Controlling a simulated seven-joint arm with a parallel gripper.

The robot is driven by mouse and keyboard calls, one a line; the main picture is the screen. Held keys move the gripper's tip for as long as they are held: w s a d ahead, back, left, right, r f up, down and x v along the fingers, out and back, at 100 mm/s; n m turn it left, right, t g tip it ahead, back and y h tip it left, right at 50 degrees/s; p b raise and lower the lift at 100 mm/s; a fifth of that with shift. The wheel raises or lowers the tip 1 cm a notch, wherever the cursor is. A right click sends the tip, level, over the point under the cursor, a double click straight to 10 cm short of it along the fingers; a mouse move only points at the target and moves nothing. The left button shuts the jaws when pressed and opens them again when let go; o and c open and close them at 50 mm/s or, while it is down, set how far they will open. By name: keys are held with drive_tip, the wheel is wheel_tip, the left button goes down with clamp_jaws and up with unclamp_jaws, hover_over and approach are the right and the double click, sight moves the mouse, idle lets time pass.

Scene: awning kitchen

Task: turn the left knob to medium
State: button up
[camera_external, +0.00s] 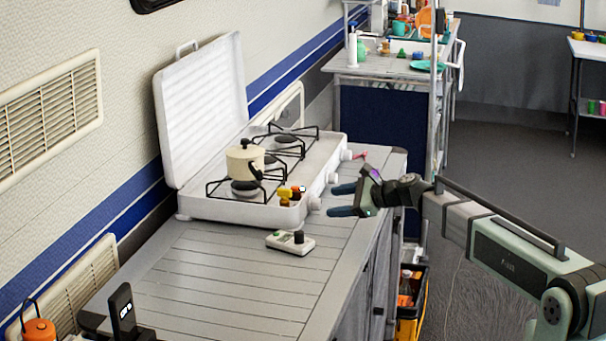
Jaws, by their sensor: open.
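The white gas stove (217,207) stands on the slatted counter with its lid raised. White knobs run along its right-hand front panel. The near-end knob (314,203), the left one when facing that panel, sticks out toward the counter edge. The middle knob (333,178) and the far knob (346,155) are farther back. My gripper (336,200) is open and points at the panel, its fingertips just right of the near-end knob. I cannot tell whether they touch it. The knob's angle is too small to read.
Small orange and yellow items (290,194) are at the stove's near front corner. A small white device (290,242) with a dark knob lies on the counter (230,285) in front. The counter's near middle is clear.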

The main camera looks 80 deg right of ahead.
sight(321, 204)
drive_tip(key=shift+x, duration=2.45)
drive_tip(key=c, duration=0.8)
drive_tip(key=shift+c, duration=0.2)
